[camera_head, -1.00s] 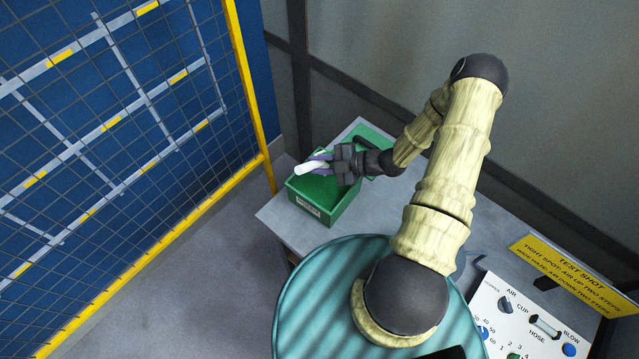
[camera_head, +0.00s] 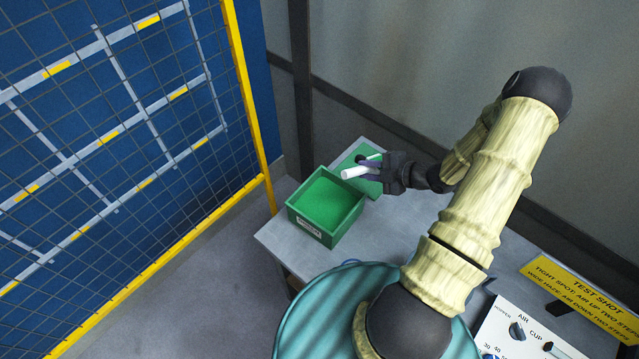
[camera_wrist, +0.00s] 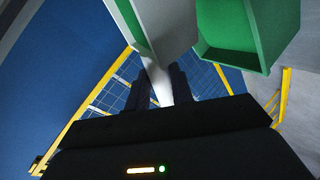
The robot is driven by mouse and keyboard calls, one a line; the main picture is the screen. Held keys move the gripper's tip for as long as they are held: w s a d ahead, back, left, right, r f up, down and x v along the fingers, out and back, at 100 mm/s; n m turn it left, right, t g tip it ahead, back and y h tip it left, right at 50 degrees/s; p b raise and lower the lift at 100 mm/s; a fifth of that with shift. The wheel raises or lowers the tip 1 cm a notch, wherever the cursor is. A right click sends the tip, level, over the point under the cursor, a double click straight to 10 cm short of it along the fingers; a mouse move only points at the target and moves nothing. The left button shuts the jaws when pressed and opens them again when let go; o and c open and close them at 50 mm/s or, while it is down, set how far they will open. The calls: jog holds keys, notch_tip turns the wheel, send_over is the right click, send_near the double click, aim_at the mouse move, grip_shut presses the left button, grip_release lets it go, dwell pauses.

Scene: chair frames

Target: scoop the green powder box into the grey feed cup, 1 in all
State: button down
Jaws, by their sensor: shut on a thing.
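The open green box (camera_head: 327,228) holds green powder (camera_head: 326,203) and stands near the left corner of the grey table. A white label is on its front. My gripper (camera_head: 366,168) is shut on a white rod-like tool, probably the scoop (camera_head: 354,172), to the right of the box and above a flat green panel (camera_head: 352,156). The tool also shows between the fingers in the wrist view (camera_wrist: 158,85). The green box is at the upper right there (camera_wrist: 228,58). Whether the tool carries powder I cannot tell. I do not make out the grey feed cup.
A yellow-framed mesh fence (camera_head: 248,100) stands left of the table. A control panel (camera_head: 505,335) and a yellow sign (camera_head: 575,290) are at the lower right. The grey tabletop (camera_head: 400,228) is clear right of the box. A grey wall stands behind.

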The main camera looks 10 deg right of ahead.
jog(key=s+d+r+m+t+h+b, duration=0.1)
jog(key=s+d+h, duration=0.1)
jog(key=d, duration=0.5)
jog(key=s+d+r+t+h+b, duration=0.1)
jog(key=s+d+h+b, duration=0.1)
jog(key=d, duration=0.5)
jog(key=shift+d+r+m+h, duration=0.3)
jog(key=shift+d+m+h, duration=0.1)
